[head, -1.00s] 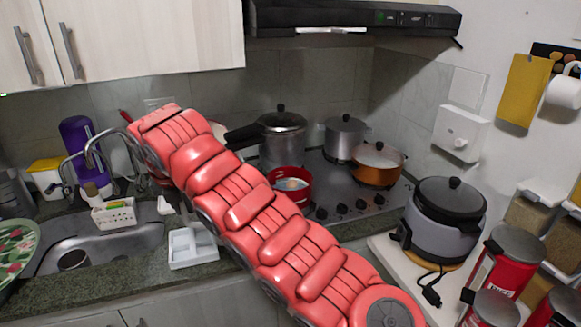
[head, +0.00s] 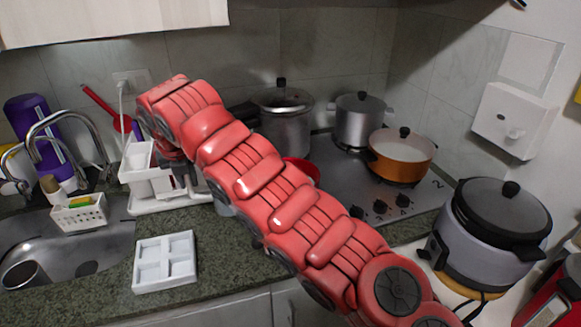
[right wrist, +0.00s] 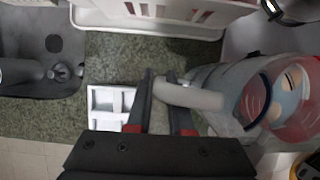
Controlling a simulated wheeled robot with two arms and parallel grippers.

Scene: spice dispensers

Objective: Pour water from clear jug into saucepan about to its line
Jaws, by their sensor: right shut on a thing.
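My right gripper (right wrist: 160,88) is shut on the pale handle (right wrist: 190,95) of the clear jug (right wrist: 222,82), whose see-through body lies to the right in the right wrist view. In the head view my right gripper (head: 190,178) is partly hidden beneath my red arm, above the counter. A red saucepan (head: 304,170) sits at the hob's left front, mostly hidden by the arm. In the right wrist view the saucepan (right wrist: 300,118) shows beyond the jug, partly overlapped by it. The water level and the saucepan's line cannot be made out. My left gripper is out of view.
A white divided tray (head: 165,262) lies on the counter (head: 225,275) beside the sink (head: 70,255). A white rack (head: 150,185) stands behind. An orange pot (head: 400,157) and steel pots occupy the hob; a cooker (head: 490,230) stands at right.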

